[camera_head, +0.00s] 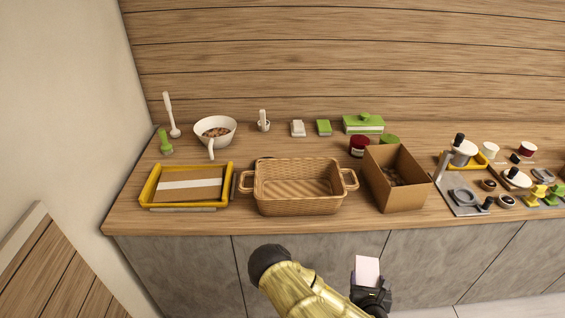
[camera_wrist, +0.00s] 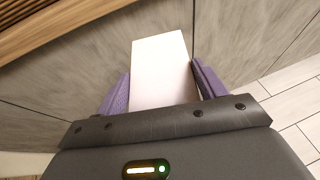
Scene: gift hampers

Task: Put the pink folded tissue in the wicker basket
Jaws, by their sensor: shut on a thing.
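The pink folded tissue (camera_head: 367,270) is a pale pink, flat block held upright in my gripper (camera_head: 369,289), in front of the counter and below its top. In the wrist view the tissue (camera_wrist: 162,72) looks nearly white and sits between the two purple fingers of my gripper (camera_wrist: 162,88), which are shut on it. The wicker basket (camera_head: 297,207) stands on the counter near the front edge, with a handle at each end. It looks empty. My gripper is below and to the right of the basket, apart from it.
A yellow tray (camera_head: 147,188) with a brown folder stands left of the basket. An open cardboard box (camera_head: 405,197) stands close on its right. A white bowl (camera_head: 228,125), a green box (camera_head: 363,119) and small items are behind. The counter's front edge lies between gripper and basket.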

